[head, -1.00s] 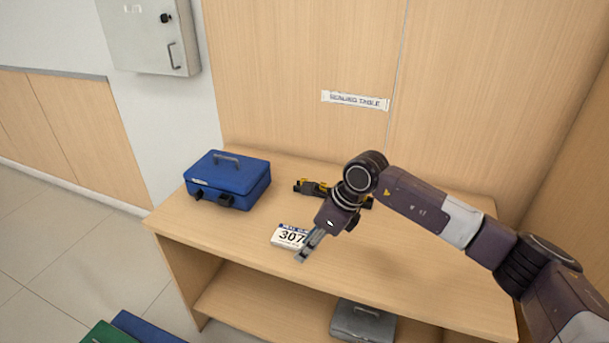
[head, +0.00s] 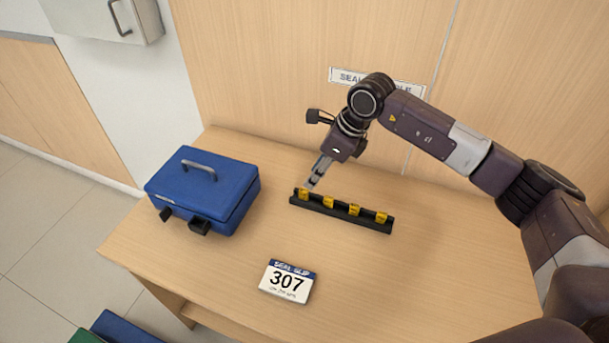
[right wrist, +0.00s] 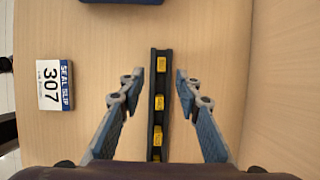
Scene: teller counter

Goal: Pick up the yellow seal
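Several yellow seals stand in a row in a narrow black rack (head: 343,216) on the wooden table. The yellow seal at the rack's left end (head: 304,194) shows at the far end of the row in the right wrist view (right wrist: 161,65). My right gripper (head: 312,184) is above that left end, pointing down. In the right wrist view my right gripper (right wrist: 160,73) is open and empty, its fingers on either side of the rack around the end seal. I cannot tell its exact height. My left gripper is not in view.
A blue cash box (head: 205,188) stands left of the rack. A white slip block reading "307" (head: 288,281) lies in front of it. The wooden wall (head: 290,80) rises behind the table. The table's right part is clear.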

